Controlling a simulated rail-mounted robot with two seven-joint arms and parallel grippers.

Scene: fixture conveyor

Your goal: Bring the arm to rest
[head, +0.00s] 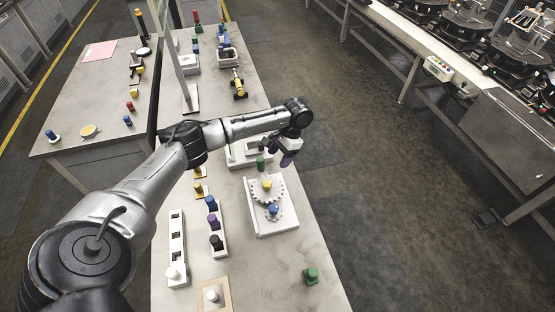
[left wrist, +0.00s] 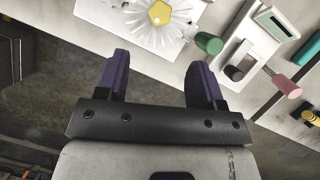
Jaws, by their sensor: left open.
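My left arm reaches in from the left in the head view. My left gripper (head: 287,158) hangs at the right edge of the near table (head: 315,240), a little beyond the gear plate. In the left wrist view its two purple fingers (left wrist: 157,80) are apart with nothing between them, so it is open and empty. The gear plate (head: 265,222) carries a large white gear (head: 267,190) with a yellow top and a small gear with a blue peg (head: 274,208). My right gripper is in neither view.
White racks (head: 177,240) with coloured pegs stand on the near table, and a green piece (head: 310,276) stands near its front. A side table (head: 70,120) is at left. A conveyor (head: 430,32) with black fixtures runs at right.

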